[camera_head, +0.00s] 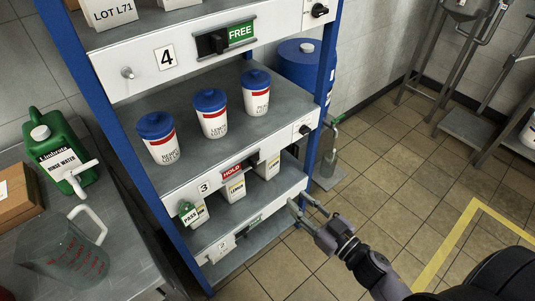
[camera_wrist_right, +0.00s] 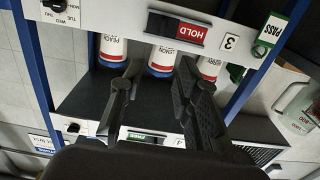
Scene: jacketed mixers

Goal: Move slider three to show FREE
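Slider three (camera_head: 253,161) is a dark knob on the white front rail marked 3. A red HOLD label (camera_head: 232,172) shows to its left, and no FREE shows on this slider. In the right wrist view, which is upside down, the slider's black block (camera_wrist_right: 160,24) sits left of the red HOLD label (camera_wrist_right: 190,31). My right gripper (camera_head: 301,201) is in front of the rack, to the right of and lower than the slider, touching nothing visible. Its two fingers stand apart and empty, also in the wrist view (camera_wrist_right: 160,75). My left gripper is not in view.
Three blue-lidded tubs (camera_head: 211,113) stand on the shelf above the rail. A green PASS tag (camera_head: 188,212) hangs left of the number 3. Slider four (camera_head: 217,42) shows FREE (camera_head: 240,33). A knob (camera_head: 305,129) sits at the rail's right end.

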